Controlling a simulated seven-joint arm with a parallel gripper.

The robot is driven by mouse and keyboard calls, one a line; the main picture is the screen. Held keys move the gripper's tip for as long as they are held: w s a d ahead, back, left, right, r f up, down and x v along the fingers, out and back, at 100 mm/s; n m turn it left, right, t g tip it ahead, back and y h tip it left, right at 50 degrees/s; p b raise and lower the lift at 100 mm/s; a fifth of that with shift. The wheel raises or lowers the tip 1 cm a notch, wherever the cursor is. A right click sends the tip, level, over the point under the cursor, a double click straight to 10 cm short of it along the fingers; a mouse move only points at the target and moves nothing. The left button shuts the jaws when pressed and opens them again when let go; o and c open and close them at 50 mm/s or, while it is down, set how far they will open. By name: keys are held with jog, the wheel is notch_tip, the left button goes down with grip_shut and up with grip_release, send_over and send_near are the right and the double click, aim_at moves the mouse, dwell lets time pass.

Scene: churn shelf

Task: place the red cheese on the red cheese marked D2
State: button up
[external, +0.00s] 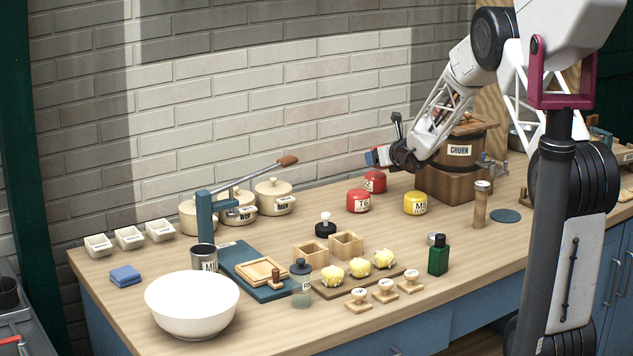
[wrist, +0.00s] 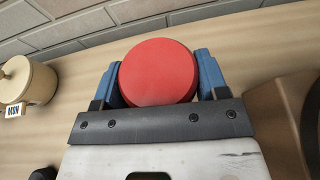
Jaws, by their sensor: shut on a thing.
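My gripper (external: 378,157) is shut on a red cheese (wrist: 159,72), a round disc that fills the space between the blue fingers in the wrist view. In the external view, the gripper hides most of it. A red cheese (external: 374,181) with a small label sits on the table directly below the gripper; I cannot tell whether the held one touches it. Another red cheese (external: 358,200) with a white label stands in front of it. Neither label is clear enough to read surely.
A yellow cheese (external: 415,203) stands to the right, before the wooden churn (external: 460,142). Cream pots (external: 273,196) with a long-handled press (external: 205,205) stand to the left. The brick wall (external: 280,130) is close behind. Small wooden boxes (external: 346,245) stand in front.

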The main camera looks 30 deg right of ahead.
aim_at(372, 175)
jog(key=shift+w+d+f, duration=0.1)
jog(key=shift+w+d, duration=0.15)
jog(key=shift+w, duration=0.55)
jog(key=shift+w+d, duration=0.2)
jog(key=shift+w, duration=0.6)
jog(key=shift+w, duration=0.1)
jog(key=shift+w, duration=0.15)
jog(key=shift+w+d+f, duration=0.15)
jog(key=shift+w+f, duration=0.05)
jog(key=shift+f, duration=1.6)
jog(key=shift+f, duration=0.15)
jog(key=o, duration=1.1)
jog(key=shift+c, duration=0.2)
jog(key=shift+s, duration=0.1)
